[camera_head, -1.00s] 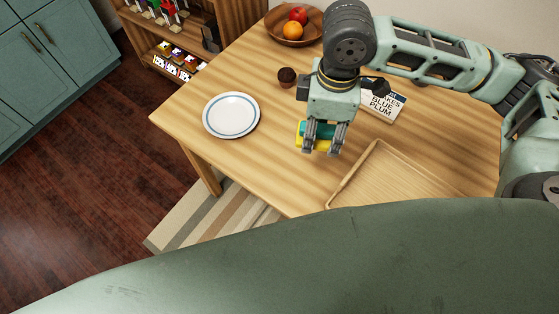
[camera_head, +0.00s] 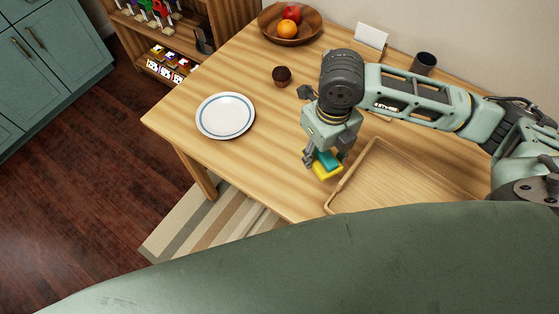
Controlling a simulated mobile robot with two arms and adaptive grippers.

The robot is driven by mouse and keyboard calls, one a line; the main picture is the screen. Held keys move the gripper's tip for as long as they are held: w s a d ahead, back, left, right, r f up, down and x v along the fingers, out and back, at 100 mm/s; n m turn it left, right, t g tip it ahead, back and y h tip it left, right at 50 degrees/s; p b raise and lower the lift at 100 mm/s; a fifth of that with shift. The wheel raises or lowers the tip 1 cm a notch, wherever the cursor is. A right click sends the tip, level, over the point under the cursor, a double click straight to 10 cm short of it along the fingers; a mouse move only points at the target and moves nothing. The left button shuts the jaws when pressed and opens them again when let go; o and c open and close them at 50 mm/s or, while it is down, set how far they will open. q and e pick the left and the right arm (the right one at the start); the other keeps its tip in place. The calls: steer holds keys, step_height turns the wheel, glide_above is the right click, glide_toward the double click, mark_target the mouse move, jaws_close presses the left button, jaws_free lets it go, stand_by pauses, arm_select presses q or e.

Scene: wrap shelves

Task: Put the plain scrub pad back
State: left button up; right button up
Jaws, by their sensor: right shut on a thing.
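The scrub pad (camera_head: 326,168) is yellow with a teal layer. My right gripper (camera_head: 325,160) is shut on it, above the table near the left edge of the wooden tray. The fingers hide part of the pad, and I cannot tell how far it is above the table. My left gripper is not in view.
The wooden table (camera_head: 262,150) carries a white plate (camera_head: 226,116), a brown muffin-like thing (camera_head: 282,76), a fruit bowl (camera_head: 291,36), a dark cup (camera_head: 424,63), a white card (camera_head: 371,36) and a wooden tray (camera_head: 400,182). A shelf with small items (camera_head: 176,50) stands behind at left.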

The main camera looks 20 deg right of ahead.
steer(key=shift+w+f+n, duration=0.1)
steer(key=shift+f+n, duration=0.1)
steer(key=shift+n, duration=0.1)
steer(key=p, duration=0.1)
glide_above(279, 161)
step_height(279, 161, down, 7)
steer(key=shift+r, duration=0.1)
step_height(279, 161, down, 4)
steer(key=shift+r+p, duration=0.15)
steer(key=shift+p, duration=0.35)
steer(key=shift+f, duration=0.2)
steer(key=shift+f, duration=0.2)
steer(key=o, duration=1.2)
steer(key=shift+r, duration=0.1)
